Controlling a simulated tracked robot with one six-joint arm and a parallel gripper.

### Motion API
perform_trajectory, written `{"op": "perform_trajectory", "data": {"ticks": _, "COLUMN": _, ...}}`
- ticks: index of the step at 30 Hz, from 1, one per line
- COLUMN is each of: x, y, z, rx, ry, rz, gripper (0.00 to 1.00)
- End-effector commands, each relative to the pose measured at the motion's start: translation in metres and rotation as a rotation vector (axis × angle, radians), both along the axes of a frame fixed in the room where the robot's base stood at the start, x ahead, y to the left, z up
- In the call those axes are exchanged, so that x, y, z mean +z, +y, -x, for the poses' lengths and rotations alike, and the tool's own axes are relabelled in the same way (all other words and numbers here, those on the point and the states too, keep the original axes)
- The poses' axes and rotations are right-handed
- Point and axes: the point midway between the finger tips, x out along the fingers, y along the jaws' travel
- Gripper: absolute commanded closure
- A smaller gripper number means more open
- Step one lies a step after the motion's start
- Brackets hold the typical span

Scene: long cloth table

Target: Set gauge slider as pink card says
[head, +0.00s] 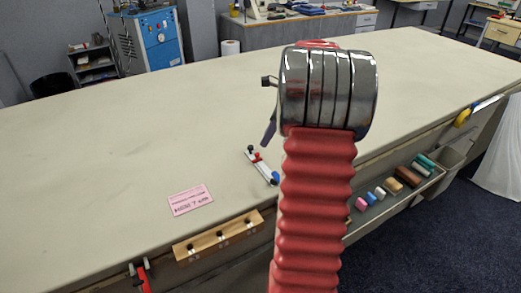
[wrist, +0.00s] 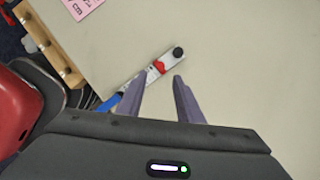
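The gauge is a short white bar (head: 265,167) with a red slider (head: 257,157), a dark knob at its far end and a blue piece (head: 275,178) at its near end. In the wrist view the bar (wrist: 167,60) runs diagonally, with the red slider (wrist: 158,66) nearer the dark knob. The pink card (head: 190,200) lies flat to its left; its lower line seems to read "7 cm", but the print is small. My gripper (wrist: 159,76) is open and empty, its purple fingers pointing toward the slider. Height above the bar is unclear. My red arm hides part of the table.
The table (head: 120,130) beyond and left of the gauge is clear.

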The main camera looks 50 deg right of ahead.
Motion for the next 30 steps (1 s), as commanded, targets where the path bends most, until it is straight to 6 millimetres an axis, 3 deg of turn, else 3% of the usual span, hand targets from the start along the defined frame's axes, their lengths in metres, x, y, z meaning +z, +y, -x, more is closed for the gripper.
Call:
{"op": "perform_trajectory", "data": {"ticks": 9, "x": -0.047, "y": 0.01, "z": -0.017, "rx": 0.0, "ry": 0.001, "rz": -0.002, "gripper": 0.67}}
{"op": "perform_trajectory", "data": {"ticks": 15, "x": -0.067, "y": 0.013, "z": -0.024, "rx": 0.0, "ry": 0.0, "rz": -0.001, "gripper": 0.67}}
{"op": "perform_trajectory", "data": {"ticks": 27, "x": -0.073, "y": 0.014, "z": -0.026, "rx": 0.0, "ry": 0.0, "rz": 0.001, "gripper": 0.67}}
{"op": "perform_trajectory", "data": {"ticks": 30, "x": -0.073, "y": 0.014, "z": -0.026, "rx": -0.001, "ry": 0.0, "rz": 0.0, "gripper": 0.74}}
